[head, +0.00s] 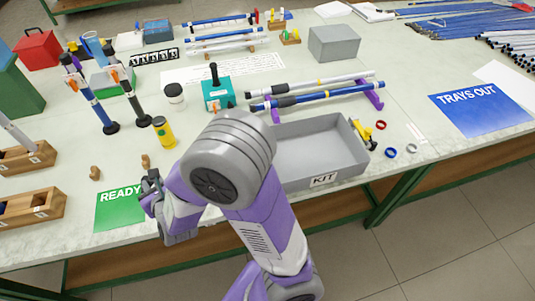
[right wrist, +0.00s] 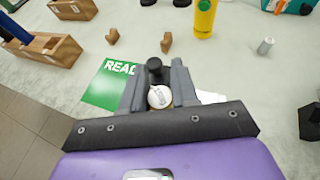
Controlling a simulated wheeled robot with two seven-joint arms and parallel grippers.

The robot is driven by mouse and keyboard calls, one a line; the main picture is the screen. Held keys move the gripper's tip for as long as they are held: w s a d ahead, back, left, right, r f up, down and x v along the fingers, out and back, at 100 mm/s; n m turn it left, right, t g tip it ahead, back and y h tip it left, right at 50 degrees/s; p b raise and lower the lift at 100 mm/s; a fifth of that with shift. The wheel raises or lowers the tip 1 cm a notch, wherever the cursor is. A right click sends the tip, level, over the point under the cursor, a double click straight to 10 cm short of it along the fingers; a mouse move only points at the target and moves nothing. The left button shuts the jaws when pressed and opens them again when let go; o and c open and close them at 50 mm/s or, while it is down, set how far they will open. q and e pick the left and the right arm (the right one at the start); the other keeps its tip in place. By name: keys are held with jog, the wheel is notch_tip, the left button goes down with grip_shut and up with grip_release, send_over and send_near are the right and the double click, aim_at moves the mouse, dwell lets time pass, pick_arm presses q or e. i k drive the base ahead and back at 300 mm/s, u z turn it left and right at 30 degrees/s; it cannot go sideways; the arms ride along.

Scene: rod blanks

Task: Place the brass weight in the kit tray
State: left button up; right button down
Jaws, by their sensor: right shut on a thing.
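The grey kit tray (head: 318,146) stands right of centre on the bench, with a KIT label on its front wall; the part of its floor that shows is bare. My right gripper (head: 155,190) is over the green READY mat's right side, left of the tray. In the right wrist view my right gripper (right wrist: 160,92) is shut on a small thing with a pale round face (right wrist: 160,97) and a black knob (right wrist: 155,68). I cannot tell whether this is the brass weight. I see no other clear brass weight. My left gripper is not in view.
The green READY mat (head: 120,207) lies at the front edge. Two small brown pieces (head: 95,173) and a yellow bottle (head: 163,132) stand behind it. A teal block (head: 217,93) and rods on purple stands (head: 372,95) are behind the tray. Coloured rings (head: 391,153) lie right of it.

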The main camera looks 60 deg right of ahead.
aim_at(305, 152)
jog(key=u, duration=0.4)
jog(key=k, duration=0.8)
jog(key=z, duration=1.35)
jog(key=i, duration=0.5)
jog(key=u, duration=0.05)
